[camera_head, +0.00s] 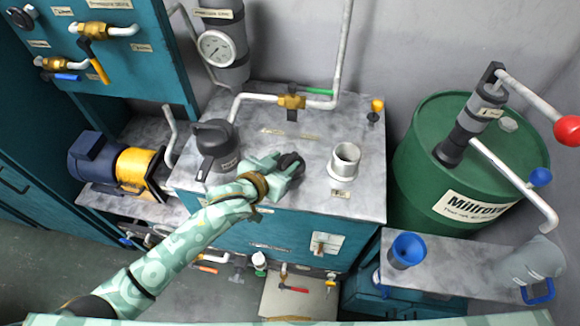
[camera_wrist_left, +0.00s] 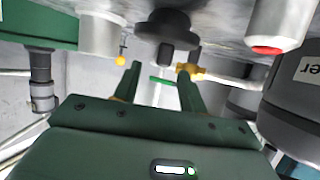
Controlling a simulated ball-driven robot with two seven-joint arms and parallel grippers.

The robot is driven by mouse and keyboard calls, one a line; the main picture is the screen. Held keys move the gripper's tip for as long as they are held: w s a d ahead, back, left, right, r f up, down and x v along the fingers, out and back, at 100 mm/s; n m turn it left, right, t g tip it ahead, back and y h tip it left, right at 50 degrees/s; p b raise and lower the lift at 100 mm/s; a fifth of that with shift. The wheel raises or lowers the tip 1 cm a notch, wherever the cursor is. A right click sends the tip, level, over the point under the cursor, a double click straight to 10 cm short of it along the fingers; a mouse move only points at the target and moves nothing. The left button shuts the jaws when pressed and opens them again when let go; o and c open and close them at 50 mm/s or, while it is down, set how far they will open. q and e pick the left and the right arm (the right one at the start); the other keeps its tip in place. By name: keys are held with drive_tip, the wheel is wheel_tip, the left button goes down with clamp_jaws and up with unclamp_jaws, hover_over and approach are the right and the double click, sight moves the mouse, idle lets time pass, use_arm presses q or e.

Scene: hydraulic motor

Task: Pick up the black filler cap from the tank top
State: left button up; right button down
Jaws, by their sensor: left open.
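The black filler cap (camera_head: 291,163) is on the grey tank top (camera_head: 240,106), partly hidden by my left gripper in the head view. In the left wrist view, the cap (camera_wrist_left: 168,27) shows as a dark round disc with a smaller knob, just beyond my fingertips. My left gripper (camera_head: 279,167) is open and empty beside the cap, low over the tank top. Its two fingers (camera_wrist_left: 159,72) are spread apart in the wrist view, with the cap's knob roughly in line with the gap. My right gripper is not in view.
An open pale filler neck (camera_head: 345,162) stands right of the cap, a dark grey jug (camera_head: 216,145) to its left. A brass valve (camera_head: 291,102) and pipe are behind. A green drum (camera_head: 420,160) with a hand pump and a blue funnel (camera_head: 407,250) are at the right.

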sight(290, 158)
use_arm(q)
drive_tip(key=x, duration=0.1)
drive_tip(key=b+x, duration=0.1)
drive_tip(key=x, duration=0.1)
drive_tip(key=shift+f, duration=0.35)
drive_tip(key=shift+w+d+f, duration=0.15)
drive_tip(key=shift+w, duration=0.2)
drive_tip(key=shift+c, duration=0.6)
clamp_jaws()
drive_tip(key=shift+r, duration=0.2)
